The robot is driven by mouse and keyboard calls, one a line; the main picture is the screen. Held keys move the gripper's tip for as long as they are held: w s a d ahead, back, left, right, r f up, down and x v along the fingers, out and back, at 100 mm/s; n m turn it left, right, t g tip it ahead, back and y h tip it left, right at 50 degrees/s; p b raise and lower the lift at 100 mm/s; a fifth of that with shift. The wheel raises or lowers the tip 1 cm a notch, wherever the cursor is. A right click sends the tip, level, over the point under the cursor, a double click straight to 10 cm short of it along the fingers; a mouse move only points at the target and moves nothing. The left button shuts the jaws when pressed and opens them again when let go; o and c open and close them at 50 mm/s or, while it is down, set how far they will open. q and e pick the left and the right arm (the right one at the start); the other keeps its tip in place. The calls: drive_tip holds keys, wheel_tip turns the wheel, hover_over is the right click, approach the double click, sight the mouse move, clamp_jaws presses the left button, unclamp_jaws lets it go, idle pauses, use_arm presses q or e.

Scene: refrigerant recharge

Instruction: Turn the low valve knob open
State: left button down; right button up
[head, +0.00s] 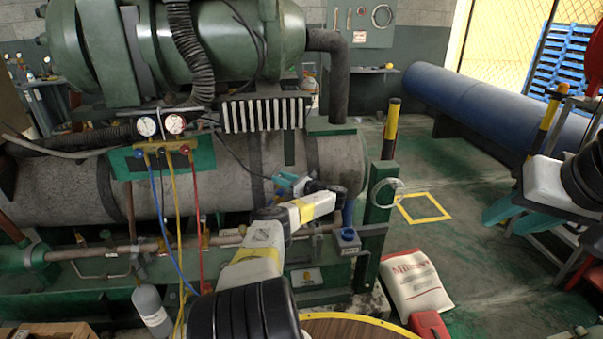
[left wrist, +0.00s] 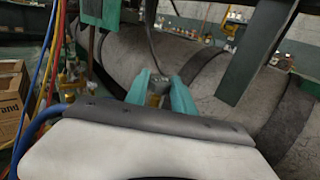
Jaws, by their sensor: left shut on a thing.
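The gauge manifold shows in the head view with two round gauges (head: 161,125), a blue knob (head: 139,155) at its left and a red knob (head: 186,149) at its right. Which knob is the low valve is not labelled legibly. My left gripper (head: 287,184) is well to the right of both knobs, in front of the grey cylinder. In the left wrist view its teal fingers (left wrist: 160,98) are shut on a small brass-coloured piece (left wrist: 157,88), mostly hidden between them. My right gripper (head: 512,212) is at the far right, its teal fingers apart and empty.
Blue, yellow and red hoses hang below the manifold; the red hose (head: 196,215) is rightmost. A grey cylinder (head: 230,185) lies behind my left gripper. A dark green post (head: 376,205) stands right of it. A white sack (head: 415,283) lies on the floor. A cardboard box (left wrist: 10,100) is left.

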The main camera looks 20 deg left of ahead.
use_arm(q)
drive_tip(key=shift+n+g, duration=0.5)
drive_tip(key=shift+g, duration=0.3)
drive_tip(key=c, duration=1.1)
unclamp_jaws()
drive_tip(key=shift+o, duration=0.2)
drive_tip(key=d, duration=0.7)
drive_tip(key=shift+s+d, duration=0.35)
drive_tip(key=shift+s, duration=0.1)
